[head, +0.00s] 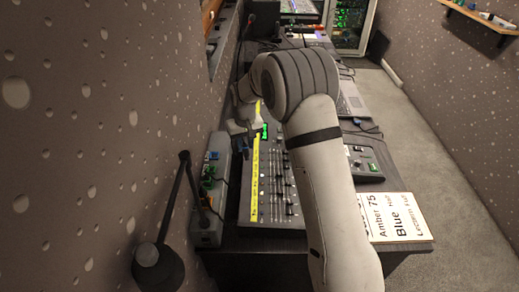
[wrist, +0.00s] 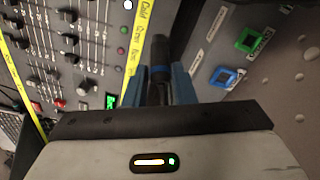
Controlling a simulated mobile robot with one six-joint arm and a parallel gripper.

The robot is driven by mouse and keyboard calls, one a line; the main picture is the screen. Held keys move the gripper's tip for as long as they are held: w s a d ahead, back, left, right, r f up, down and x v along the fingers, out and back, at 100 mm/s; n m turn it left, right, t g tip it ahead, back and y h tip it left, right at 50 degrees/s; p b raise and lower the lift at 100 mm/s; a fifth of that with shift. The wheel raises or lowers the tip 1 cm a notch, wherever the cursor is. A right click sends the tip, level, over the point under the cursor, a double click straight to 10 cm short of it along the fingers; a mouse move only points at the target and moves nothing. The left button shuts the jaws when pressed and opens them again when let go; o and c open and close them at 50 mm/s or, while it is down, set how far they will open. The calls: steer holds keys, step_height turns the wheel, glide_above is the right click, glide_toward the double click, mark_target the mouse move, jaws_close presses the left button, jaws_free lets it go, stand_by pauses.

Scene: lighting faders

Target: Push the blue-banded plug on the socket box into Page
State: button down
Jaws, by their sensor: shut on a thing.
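My gripper (wrist: 160,88) is shut on a black plug with a blue band (wrist: 160,70), its blue fingers on either side of it. The plug's dark end points away from my gripper, and I cannot tell whether it touches anything. The grey socket box (wrist: 215,15) lies to the right in the wrist view, with a blue-framed socket (wrist: 226,77) and a green-framed socket (wrist: 251,40) beside labels too blurred to read. In the head view the socket box (head: 205,238) runs along the wall, and my gripper (head: 241,140) is near its far end, partly hidden.
The fader desk (head: 276,205) with its yellow label strip (head: 255,178) stands right of the socket box. A black lamp-like arm (head: 172,210) rises at the near left. A sign (head: 398,218) lies on the right. The patterned wall (head: 90,130) closes off the left.

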steer(key=w+a+r+n+y, duration=0.1)
steer(key=a+r+n+y, duration=0.15)
steer(key=a+n, duration=0.35)
steer(key=w+a+r+n+y, duration=0.2)
steer(key=a+n+y, duration=0.25)
steer(key=n, duration=0.35)
steer(key=shift+g+h, duration=0.3)
steer(key=shift+g, duration=0.1)
steer(key=shift+s+f, duration=0.15)
steer(key=shift+f, duration=2.45)
steer(key=shift+b, duration=0.8)
steer(key=shift+f+b, duration=0.95)
steer(key=shift+b, duration=1.05)
steer(key=c, duration=1.1)
jaws_free()
steer(key=shift+r, duration=0.1)
